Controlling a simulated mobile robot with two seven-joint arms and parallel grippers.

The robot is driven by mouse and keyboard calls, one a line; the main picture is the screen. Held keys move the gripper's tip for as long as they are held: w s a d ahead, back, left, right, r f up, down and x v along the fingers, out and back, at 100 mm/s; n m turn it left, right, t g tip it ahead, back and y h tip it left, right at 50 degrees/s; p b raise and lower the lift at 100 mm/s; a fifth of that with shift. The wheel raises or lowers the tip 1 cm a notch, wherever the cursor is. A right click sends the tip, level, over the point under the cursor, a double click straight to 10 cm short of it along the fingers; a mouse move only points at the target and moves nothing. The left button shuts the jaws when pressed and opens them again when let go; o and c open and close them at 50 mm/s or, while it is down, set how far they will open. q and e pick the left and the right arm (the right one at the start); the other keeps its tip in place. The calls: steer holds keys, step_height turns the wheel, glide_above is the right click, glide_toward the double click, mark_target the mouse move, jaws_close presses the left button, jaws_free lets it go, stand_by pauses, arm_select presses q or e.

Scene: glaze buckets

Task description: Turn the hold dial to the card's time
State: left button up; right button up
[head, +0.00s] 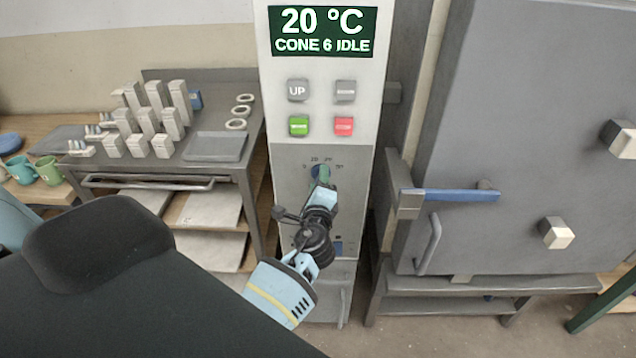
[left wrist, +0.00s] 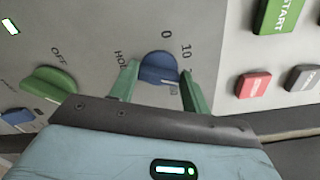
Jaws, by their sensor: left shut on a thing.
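The blue hold dial (left wrist: 158,67) is on the grey panel in the left wrist view, with "HOLD" beside it and the marks 0 and 10 readable; other marks are partly hidden. My left gripper (left wrist: 160,88) has its green fingers on either side of the dial and is shut on it. In the head view my left gripper (head: 321,180) reaches the dial below the buttons, where the dial is mostly covered. I cannot tell the exact setting. No readable time card shows. My right gripper is not in view.
A display (head: 322,31) reads 20 °C, CONE 6 IDLE. Below are grey buttons, a green button (head: 298,126) and a red button (head: 344,126). A green knob (left wrist: 48,82) marked OFF is left of the dial. A grey kiln door (head: 540,130) stands right, a loaded cart (head: 215,147) left.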

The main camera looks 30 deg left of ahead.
arm_select(q)
steer(key=o, duration=1)
steer(key=v, duration=0.7)
steer(key=shift+s+b, duration=0.35)
steer(key=shift+d, duration=0.15)
steer(key=s+d+f+n+g+h, duration=0.2)
steer(key=s+d+f+n+h, duration=0.15)
steer(key=s+f, duration=0.45)
steer(key=s+d+f+n+g+h, duration=0.1)
steer(key=s+d+f+n+h, duration=0.2)
steer(key=s+f, duration=0.5)
steer(key=s+d+f+n+g+h, duration=0.1)
steer(key=s+d+f+n+h, duration=0.1)
steer(key=s+f+n, duration=0.2)
steer(key=s+d+f+n+g+h, duration=0.2)
steer(key=s+f+n+h, duration=0.1)
steer(key=s, duration=0.8)
steer(key=shift+d+f+n, duration=0.2)
steer(key=shift+f+n, duration=0.15)
steer(key=shift+f, duration=0.3)
